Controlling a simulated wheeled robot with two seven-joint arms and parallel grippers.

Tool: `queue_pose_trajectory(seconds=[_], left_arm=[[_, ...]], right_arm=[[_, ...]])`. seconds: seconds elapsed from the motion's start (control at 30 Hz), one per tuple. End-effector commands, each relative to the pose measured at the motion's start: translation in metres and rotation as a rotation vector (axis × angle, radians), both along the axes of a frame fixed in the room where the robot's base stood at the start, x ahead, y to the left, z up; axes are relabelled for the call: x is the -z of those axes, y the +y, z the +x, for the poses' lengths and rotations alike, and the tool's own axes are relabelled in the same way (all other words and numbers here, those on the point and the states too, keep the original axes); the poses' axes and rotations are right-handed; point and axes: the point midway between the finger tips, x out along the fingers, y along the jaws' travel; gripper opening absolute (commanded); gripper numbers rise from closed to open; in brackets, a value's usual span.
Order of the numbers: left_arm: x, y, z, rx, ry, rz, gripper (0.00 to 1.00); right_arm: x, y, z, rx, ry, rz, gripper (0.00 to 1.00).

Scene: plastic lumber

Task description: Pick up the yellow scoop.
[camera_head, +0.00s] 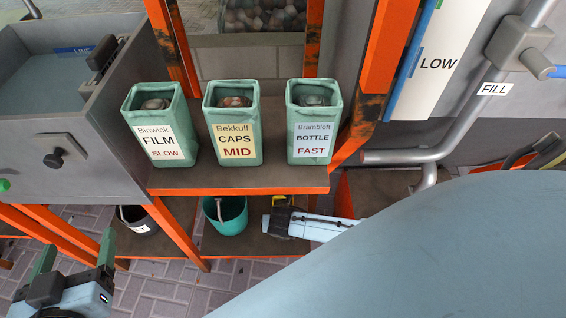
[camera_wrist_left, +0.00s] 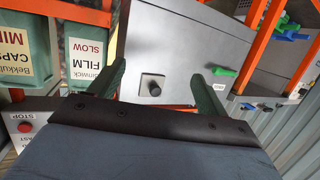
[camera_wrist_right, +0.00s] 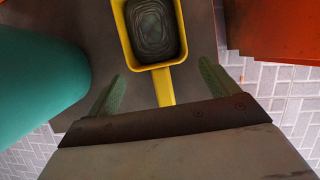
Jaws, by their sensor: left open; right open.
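The yellow scoop (camera_wrist_right: 163,87) lies on a dark shelf in the right wrist view, with a dark ridged mass filling its bowl. Its handle points back toward my right gripper (camera_wrist_right: 162,70), whose green fingers are open on either side of the handle, with gaps on both sides. Whether the fingers are down at handle height, I cannot tell. In the head view a small bit of yellow, likely the scoop (camera_head: 280,200), shows on the lower shelf by my right arm's end. My left gripper (camera_head: 77,250) is open and empty at lower left, facing the grey cabinet in the left wrist view (camera_wrist_left: 157,72).
A teal bucket (camera_head: 226,214) stands beside the scoop on the lower shelf. Three green bins, FILM (camera_head: 160,125), CAPS (camera_head: 234,124) and BOTTLE (camera_head: 313,122), stand on the shelf above. Orange posts (camera_head: 172,232) frame the rack. A grey cabinet (camera_head: 70,130) is at left.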

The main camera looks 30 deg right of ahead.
Motion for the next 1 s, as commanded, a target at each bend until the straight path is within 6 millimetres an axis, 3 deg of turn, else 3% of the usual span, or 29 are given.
queue_pose_trajectory(seconds=[0.5,0.87,1.0], left_arm=[[-0.074,-0.016,0.004,0.031,-0.448,-0.134,0.77],[-0.083,-0.016,0.003,0.034,-0.489,-0.147,0.77],[-0.082,-0.016,0.003,0.034,-0.488,-0.147,0.77]], right_arm=[[0.023,-0.005,0.007,-0.001,0.000,0.000,0.87],[0.024,-0.006,0.008,-0.001,0.000,0.000,0.87],[0.024,-0.006,0.008,-0.001,0.000,0.000,0.70]])
